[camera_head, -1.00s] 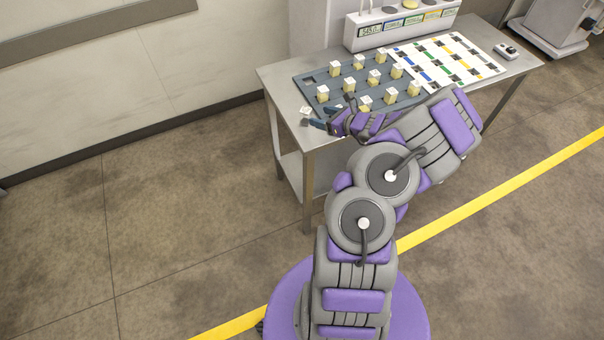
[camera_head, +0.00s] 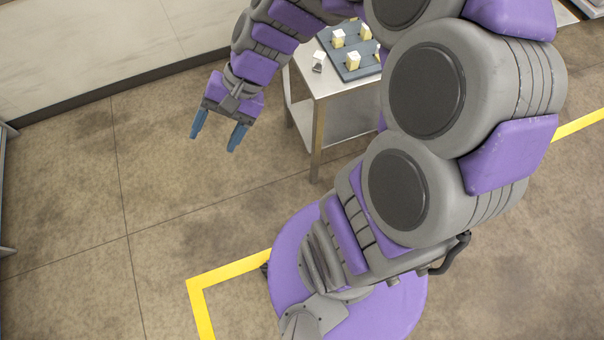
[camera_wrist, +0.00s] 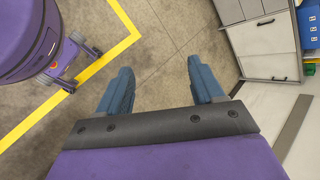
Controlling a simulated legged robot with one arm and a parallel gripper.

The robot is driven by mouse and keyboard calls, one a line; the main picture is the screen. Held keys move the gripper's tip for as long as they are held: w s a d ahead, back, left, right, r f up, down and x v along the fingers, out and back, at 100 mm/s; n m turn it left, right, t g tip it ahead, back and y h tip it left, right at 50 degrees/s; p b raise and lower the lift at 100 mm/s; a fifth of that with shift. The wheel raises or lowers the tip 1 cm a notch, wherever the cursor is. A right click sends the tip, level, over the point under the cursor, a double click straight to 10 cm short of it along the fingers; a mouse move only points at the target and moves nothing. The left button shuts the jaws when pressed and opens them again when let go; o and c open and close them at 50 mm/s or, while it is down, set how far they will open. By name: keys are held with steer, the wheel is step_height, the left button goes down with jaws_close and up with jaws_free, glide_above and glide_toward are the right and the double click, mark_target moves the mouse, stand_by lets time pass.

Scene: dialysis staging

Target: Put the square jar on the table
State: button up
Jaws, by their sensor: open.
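A small square jar (camera_head: 318,61) with a white top stands on the bare corner of the metal table (camera_head: 318,85), beside the tray and apart from it. The dark grey tray (camera_head: 352,73) holds several pale yellow jars with white tops (camera_head: 338,38); my arm hides the rest of it. My gripper (camera_head: 215,140) is open and empty, left of the table and over the floor, its blue fingers pointing down. The wrist view shows the two blue fingers (camera_wrist: 158,75) spread with only floor between them. No jar shows in that view.
A yellow floor line (camera_head: 230,270) turns a corner near my base. The wrist view shows a grey cabinet (camera_wrist: 262,45) and blue bins (camera_wrist: 310,25). Floor left of the table is clear.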

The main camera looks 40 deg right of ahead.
steer(key=s+d+n+h, duration=0.3)
steer(key=s+h, duration=0.1)
steer(key=s, duration=0.4)
steer(key=s+d+n+g+h, duration=0.1)
steer(key=s+d+n+h, duration=0.2)
steer(key=s, duration=0.6)
steer(key=shift+s+n+g+h, duration=0.2)
steer(key=shift+n+g+h, duration=0.15)
steer(key=shift+h, duration=0.25)
